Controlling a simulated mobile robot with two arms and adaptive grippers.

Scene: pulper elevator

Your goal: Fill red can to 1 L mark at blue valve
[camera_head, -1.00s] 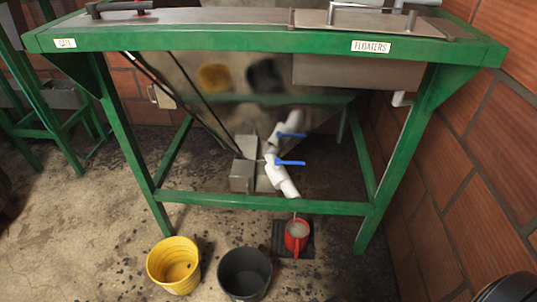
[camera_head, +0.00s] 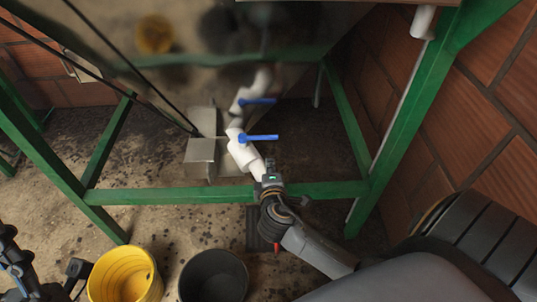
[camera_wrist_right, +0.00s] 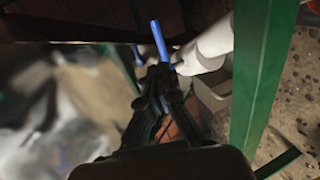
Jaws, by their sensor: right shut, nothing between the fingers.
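The blue valve handle (camera_head: 260,137) sticks out to the right from the white pipe (camera_head: 243,153). My right gripper (camera_head: 270,178) is in front of the pipe's lower end, below the handle in the picture. In the right wrist view its black fingers (camera_wrist_right: 160,72) are together and empty. The blue handle (camera_wrist_right: 158,38) shows just past their tips there; whether they touch is unclear. The red can is mostly hidden behind my right arm; only a small red bit (camera_head: 277,247) shows, so its water level cannot be seen. Part of my left gripper (camera_head: 76,268) shows at lower left.
A yellow bucket (camera_head: 125,275) and a black bucket (camera_head: 213,278) stand on the floor in front. A green frame bar (camera_head: 170,195) crosses before the pipe. The shiny metal panel mirrors the pipe and handle. A brick wall (camera_head: 475,150) bounds the right side.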

